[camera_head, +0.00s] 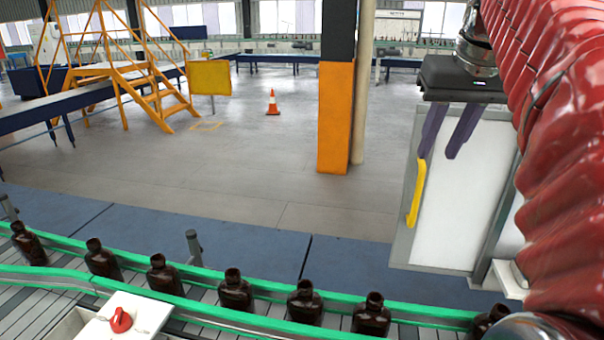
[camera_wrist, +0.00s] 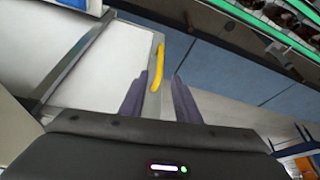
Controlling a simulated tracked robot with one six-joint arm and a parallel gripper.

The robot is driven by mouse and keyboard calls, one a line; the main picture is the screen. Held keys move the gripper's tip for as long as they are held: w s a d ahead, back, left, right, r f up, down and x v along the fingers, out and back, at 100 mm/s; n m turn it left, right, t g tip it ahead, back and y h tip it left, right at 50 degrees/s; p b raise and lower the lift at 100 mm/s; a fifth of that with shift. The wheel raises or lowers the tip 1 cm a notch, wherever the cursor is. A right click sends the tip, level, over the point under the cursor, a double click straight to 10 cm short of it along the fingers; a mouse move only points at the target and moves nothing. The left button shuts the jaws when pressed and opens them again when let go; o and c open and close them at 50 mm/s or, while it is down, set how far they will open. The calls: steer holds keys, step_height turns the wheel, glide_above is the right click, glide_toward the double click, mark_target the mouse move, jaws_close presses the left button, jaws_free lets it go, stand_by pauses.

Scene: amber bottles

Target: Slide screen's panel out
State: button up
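The screen's white panel (camera_head: 465,190) stands upright at the right of the head view, with a grey edge strip and a yellow bar handle (camera_head: 417,195) along its left side. In the wrist view the panel (camera_wrist: 105,60) fills the left part, and the handle (camera_wrist: 157,68) lies ahead, between the lines of my two fingers. My gripper (camera_head: 438,157) has dark purple fingers, spread apart with nothing between them that I can confirm. In the head view the left fingertip is close to the handle's upper end. Whether they touch, I cannot tell.
Dark amber bottles (camera_head: 233,292) stand along a green-railed conveyor (camera_head: 265,292) in front. A white box with a red knob (camera_head: 121,320) sits at the lower left. An orange-and-black column (camera_head: 335,115) stands behind. The floor between is clear.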

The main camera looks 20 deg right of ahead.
mark_target(420, 188)
steer(key=x, duration=1.3)
steer(key=shift+w+f, duration=0.2)
steer(key=shift+f, duration=0.15)
steer(key=shift+c, duration=0.5)
jaws_close()
